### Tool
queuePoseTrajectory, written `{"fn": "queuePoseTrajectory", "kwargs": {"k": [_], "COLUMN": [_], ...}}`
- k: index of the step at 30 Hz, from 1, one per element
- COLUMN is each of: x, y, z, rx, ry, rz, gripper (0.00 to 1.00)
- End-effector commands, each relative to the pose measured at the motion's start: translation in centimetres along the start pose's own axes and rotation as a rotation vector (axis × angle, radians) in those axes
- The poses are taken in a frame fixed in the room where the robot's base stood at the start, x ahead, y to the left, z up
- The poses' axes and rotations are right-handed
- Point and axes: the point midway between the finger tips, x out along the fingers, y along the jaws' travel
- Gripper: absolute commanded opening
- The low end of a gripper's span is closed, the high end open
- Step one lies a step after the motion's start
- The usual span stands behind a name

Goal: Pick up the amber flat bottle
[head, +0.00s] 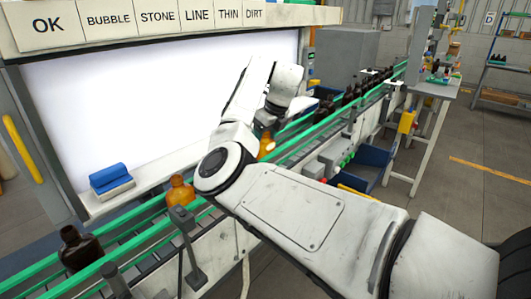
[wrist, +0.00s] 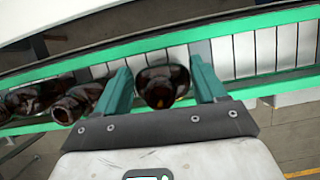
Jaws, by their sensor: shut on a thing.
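In the wrist view my gripper (wrist: 163,88) has its two green fingers on either side of a dark amber bottle (wrist: 163,84) and is shut on it. The bottle is seen from above, mouth toward the camera. Its flat shape cannot be made out from this angle. It is over the conveyor (wrist: 243,55); whether it is lifted cannot be told.
More dark bottles (wrist: 75,104) stand close left of my gripper in the wrist view. A row of dark bottles (head: 352,92) lines the far conveyor. Another dark bottle (head: 79,249) is at near left. Green rails (head: 130,246) edge the belt. A blue block (head: 108,176) sits by the lit panel.

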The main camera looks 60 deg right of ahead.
Motion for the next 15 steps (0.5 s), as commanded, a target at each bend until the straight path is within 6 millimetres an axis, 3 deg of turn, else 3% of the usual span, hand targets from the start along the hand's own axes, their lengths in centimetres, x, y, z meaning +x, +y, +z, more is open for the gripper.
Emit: {"fn": "queuePoseTrajectory", "kwargs": {"k": [8, 15], "x": [-1.0, -5.1], "y": [0.0, -0.1], "z": [0.5, 2.1], "rx": [0.0, 0.0], "ry": [-0.002, -0.004], "rz": [-0.002, -0.002], "gripper": [0.18, 0.18]}}
